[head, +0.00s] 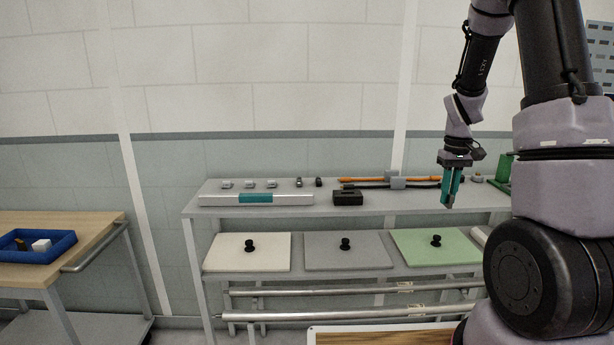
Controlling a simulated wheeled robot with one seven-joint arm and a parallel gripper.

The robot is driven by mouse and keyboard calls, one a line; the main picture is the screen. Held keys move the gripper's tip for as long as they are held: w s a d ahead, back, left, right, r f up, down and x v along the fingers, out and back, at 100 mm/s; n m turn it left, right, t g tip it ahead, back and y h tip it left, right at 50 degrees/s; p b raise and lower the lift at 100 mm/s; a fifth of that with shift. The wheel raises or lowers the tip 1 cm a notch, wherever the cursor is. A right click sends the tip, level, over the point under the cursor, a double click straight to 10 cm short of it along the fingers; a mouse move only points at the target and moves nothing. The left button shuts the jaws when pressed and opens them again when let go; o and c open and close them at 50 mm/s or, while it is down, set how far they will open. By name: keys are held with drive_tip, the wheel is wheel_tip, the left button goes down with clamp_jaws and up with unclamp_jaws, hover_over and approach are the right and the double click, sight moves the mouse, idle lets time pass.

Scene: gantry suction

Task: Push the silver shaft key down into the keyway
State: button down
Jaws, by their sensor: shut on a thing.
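My gripper (449,204) with teal fingers points down at the right, in front of the grey bench. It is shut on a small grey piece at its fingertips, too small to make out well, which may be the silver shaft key. The fingertips hide most of it. I cannot make out a keyway in this view. A small grey block (397,183) sits across the orange and black rods on the bench, left of my gripper.
The grey bench top (335,207) holds a silver bar with a teal band (288,199), a black box (348,197) and several small grey parts. A green bracket (504,170) stands at the right. Panels with black knobs lie below. A blue tray (62,243) sits on the left cart.

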drive_tip(key=w+a+f, duration=0.4)
drive_tip(key=a+f, duration=0.5)
drive_tip(key=f, duration=0.2)
drive_tip(key=shift+w+a+f, duration=0.2)
drive_tip(key=shift+w+a, duration=0.1)
